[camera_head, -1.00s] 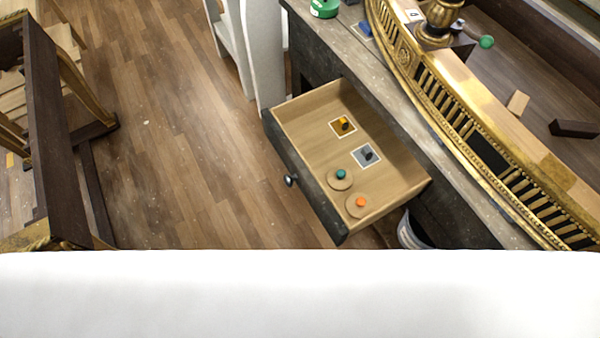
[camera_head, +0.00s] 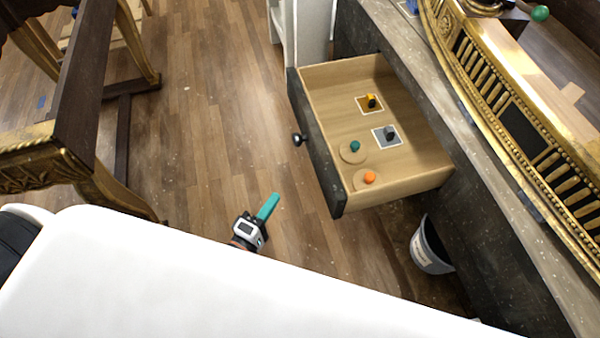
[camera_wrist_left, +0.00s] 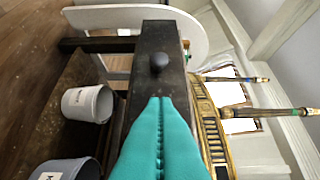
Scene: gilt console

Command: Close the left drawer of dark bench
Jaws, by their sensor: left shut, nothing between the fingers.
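The left drawer (camera_head: 400,155) of the dark bench (camera_head: 480,235) stands pulled out, its light wood interior showing. Its dark front panel (camera_head: 322,150) has a round black knob (camera_head: 298,139) and faces left. My left gripper (camera_head: 275,200) has teal fingers pressed together, empty, in front of and below the drawer front, apart from it. In the left wrist view the shut teal fingers (camera_wrist_left: 160,100) point at the dark drawer front (camera_wrist_left: 158,36), with the knob (camera_wrist_left: 158,62) just beyond the tips. My right gripper is not in view.
Inside the drawer lie an orange-yellow piece (camera_head: 371,101), a grey piece (camera_head: 389,132), a teal-knobbed disc (camera_head: 353,152) and an orange-knobbed disc (camera_head: 368,178). A gilt-legged dark table (camera_head: 85,90) is at left; floor between is clear.

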